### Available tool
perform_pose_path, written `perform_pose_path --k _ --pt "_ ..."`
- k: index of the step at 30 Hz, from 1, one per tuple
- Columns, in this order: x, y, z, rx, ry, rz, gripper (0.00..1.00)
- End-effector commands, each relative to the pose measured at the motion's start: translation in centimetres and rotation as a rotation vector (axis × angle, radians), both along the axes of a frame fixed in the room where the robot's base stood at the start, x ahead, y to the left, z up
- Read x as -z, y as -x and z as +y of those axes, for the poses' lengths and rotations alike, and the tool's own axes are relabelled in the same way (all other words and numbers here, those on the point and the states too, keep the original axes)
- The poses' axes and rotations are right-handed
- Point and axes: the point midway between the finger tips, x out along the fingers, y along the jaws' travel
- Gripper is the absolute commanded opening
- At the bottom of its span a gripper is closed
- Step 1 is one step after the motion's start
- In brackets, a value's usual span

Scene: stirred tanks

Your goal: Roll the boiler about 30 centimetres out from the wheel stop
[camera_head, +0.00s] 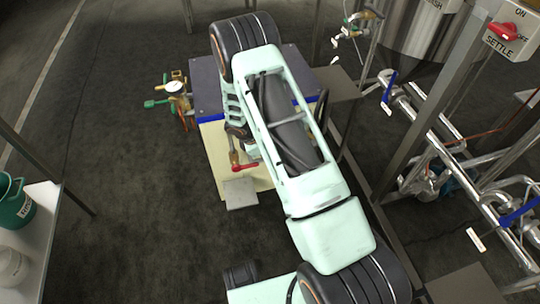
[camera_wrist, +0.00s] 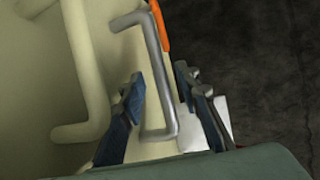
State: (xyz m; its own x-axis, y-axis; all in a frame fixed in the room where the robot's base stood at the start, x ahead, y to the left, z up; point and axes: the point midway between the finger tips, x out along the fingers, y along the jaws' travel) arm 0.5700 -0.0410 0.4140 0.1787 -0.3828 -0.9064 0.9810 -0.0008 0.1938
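The boiler (camera_head: 213,148) stands left of centre in the head view, a cream body under a dark slate top with a blue edge. A gauge and brass and green fittings (camera_head: 174,92) are at its left, and a red-handled valve (camera_head: 245,167) is on its near side. In the wrist view a bent grey metal handle (camera_wrist: 155,65) stands off a cream surface (camera_wrist: 40,85). My gripper (camera_wrist: 160,82) is open, its two blue-grey fingers on either side of this handle, with gaps visible. My arm hides part of the boiler and my gripper in the head view. The wheel stop cannot be made out.
A grey plate (camera_head: 240,193) is at the boiler's near side. Steel pipework (camera_head: 440,150) and a tank (camera_head: 420,30) fill the right. A white table (camera_head: 38,235) with a green jug (camera_head: 14,205) is at left. Dark floor (camera_head: 130,200) between table and boiler is clear.

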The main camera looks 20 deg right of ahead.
Motion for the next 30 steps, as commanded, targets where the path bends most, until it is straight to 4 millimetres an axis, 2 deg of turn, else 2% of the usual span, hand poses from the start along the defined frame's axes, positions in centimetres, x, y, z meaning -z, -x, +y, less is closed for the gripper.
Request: perform_pose_path --k 12,18,23,30 --pt "-7.0 1.2 3.0 -0.002 -0.003 -0.005 0.3" --pt "-9.4 1.8 4.0 -0.002 -0.002 -0.001 0.3" --pt "-10.2 2.0 4.4 -0.001 -0.002 -0.001 0.3" --pt "-10.3 2.0 4.4 -0.001 -0.002 0.0 0.3"
